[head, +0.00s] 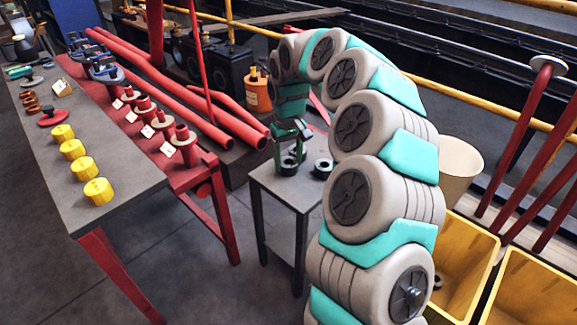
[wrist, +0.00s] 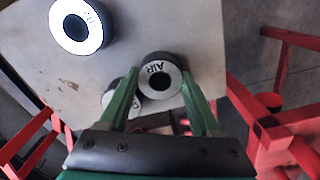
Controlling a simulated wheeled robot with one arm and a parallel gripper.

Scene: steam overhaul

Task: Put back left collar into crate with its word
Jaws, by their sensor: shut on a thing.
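My gripper (wrist: 160,76) is shut on a dark collar (wrist: 160,68) whose pale top face reads AIR in the wrist view. In the head view my gripper (head: 291,137) is over the small grey table (head: 272,192). A second collar (wrist: 112,97) is partly hidden behind the held one and a finger; its word is not readable. A third collar (wrist: 76,26) lies apart at upper left, its face too bright to read. Whether the held collar touches the table is unclear. Two yellow crates (head: 483,243) (head: 545,262) stand at lower right; I see no words on them.
A small dark ring-like thing (head: 437,282) lies in the nearer-left crate. A cream bin (head: 460,168) stands behind the crates. Red posts (head: 530,135) rise at right.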

